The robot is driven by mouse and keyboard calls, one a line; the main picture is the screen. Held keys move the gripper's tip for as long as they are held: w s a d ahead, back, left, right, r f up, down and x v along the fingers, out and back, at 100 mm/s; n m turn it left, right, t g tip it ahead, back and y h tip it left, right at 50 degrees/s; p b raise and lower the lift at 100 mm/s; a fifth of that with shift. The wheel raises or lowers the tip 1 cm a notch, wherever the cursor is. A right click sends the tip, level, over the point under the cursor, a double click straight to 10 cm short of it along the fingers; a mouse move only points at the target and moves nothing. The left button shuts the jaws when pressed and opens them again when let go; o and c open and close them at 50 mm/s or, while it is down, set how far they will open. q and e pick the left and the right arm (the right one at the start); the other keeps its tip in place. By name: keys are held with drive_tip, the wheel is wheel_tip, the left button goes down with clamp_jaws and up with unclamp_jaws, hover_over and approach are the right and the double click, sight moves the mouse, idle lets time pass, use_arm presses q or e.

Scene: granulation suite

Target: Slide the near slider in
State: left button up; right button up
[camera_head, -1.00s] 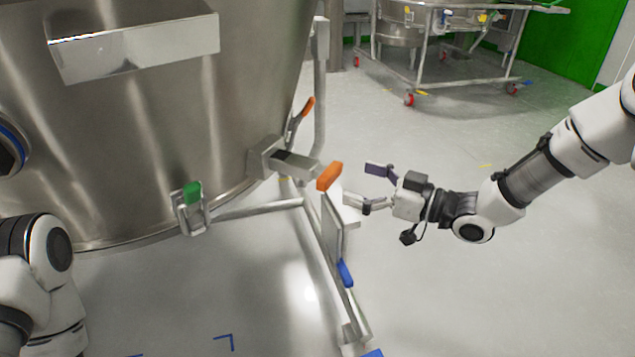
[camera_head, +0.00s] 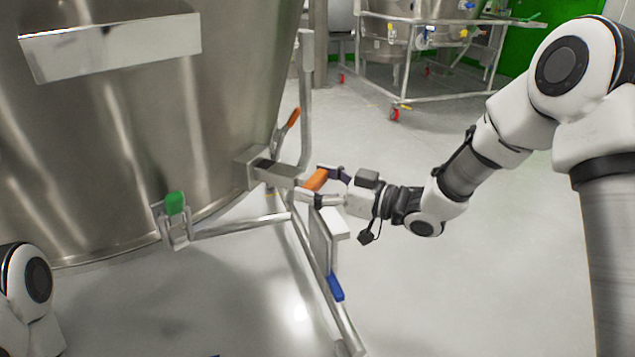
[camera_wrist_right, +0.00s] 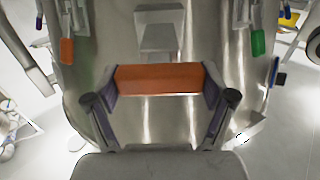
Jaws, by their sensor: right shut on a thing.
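The near slider is a grey metal bar (camera_head: 278,174) with an orange grip (camera_head: 315,180) at its outer end, sticking out from a bracket on the big steel vessel. My right gripper (camera_head: 328,187) is shut on the orange grip, one finger on each side. In the right wrist view the orange grip (camera_wrist_right: 158,79) lies between both purple finger pads, with the grey bar (camera_wrist_right: 158,35) beyond it. My left gripper is out of view; only part of that arm shows at the lower left.
The steel vessel (camera_head: 110,130) fills the left side. A green-capped clamp (camera_head: 175,204) sits at its lower edge. Another orange-tipped handle (camera_head: 293,118) stands behind the slider. A frame leg with a blue grip (camera_head: 335,287) is below my gripper. Open floor lies to the right.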

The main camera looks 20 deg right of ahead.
sight(320, 184)
drive_tip(key=p+x, duration=0.2)
drive_tip(key=x, duration=0.5)
drive_tip(key=shift+w+a+p, duration=0.2)
drive_tip(key=shift+w+p, duration=0.05)
drive_tip(key=shift+p, duration=0.1)
drive_tip(key=shift+r, duration=0.1)
drive_tip(key=o, duration=1.5)
drive_tip(key=shift+o, duration=0.2)
drive_tip(key=shift+w+a, duration=0.1)
drive_tip(key=shift+a, duration=0.15)
drive_tip(key=v, duration=1.2)
